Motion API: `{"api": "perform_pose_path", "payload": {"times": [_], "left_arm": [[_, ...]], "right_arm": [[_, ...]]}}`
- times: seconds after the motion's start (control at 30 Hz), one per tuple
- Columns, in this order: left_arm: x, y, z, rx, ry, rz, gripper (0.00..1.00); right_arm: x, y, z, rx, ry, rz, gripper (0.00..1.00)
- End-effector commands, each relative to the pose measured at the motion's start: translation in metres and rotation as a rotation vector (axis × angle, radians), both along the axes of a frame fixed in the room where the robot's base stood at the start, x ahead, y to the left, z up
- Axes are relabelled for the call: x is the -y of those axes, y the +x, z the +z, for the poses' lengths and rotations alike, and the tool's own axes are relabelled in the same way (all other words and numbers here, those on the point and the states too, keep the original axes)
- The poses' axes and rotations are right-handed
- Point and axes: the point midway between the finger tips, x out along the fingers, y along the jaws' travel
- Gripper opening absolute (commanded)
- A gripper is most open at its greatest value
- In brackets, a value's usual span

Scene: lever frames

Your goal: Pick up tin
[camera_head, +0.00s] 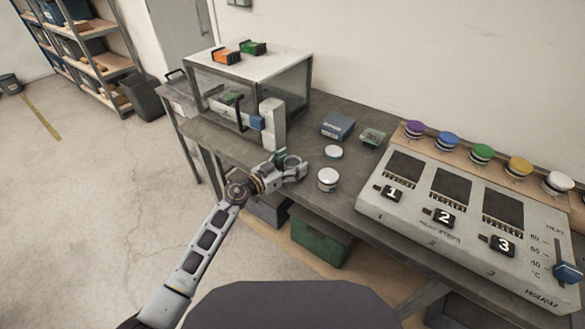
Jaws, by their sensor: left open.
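A small round silvery tin (328,184) with a pale top stands upright on the grey workbench (345,208), left of the control panel. A flatter round pale-topped piece (333,153) lies just behind it; I cannot tell if it is a lid or another tin. My left gripper (299,167) is open, left of the tin and a little farther back. It looks apart from the tin, with nothing seen between its fingers. My right gripper is out of view.
A sloped panel (470,275) with numbered blocks and a blue lever (567,271) fills the right. Coloured knobs line its back. A blue box (337,125) and a small green container (372,138) stand behind the tin. A glass-sided cabinet (290,82) stands at back left.

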Motion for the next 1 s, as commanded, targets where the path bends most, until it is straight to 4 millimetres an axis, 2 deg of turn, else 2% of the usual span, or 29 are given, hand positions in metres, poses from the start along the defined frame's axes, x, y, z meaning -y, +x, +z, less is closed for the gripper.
{"api": "perform_pose_path", "payload": {"times": [0.53,0.93,1.0], "left_arm": [[0.0018,0.0021,0.0,0.0,0.001,0.001,0.77],[0.0016,0.0021,0.0,0.0,0.001,0.001,0.26],[0.0017,0.0021,0.0004,0.001,0.001,0.001,0.25]], "right_arm": [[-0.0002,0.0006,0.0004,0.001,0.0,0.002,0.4],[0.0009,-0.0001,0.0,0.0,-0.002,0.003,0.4],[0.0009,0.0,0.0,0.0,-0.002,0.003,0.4]]}}
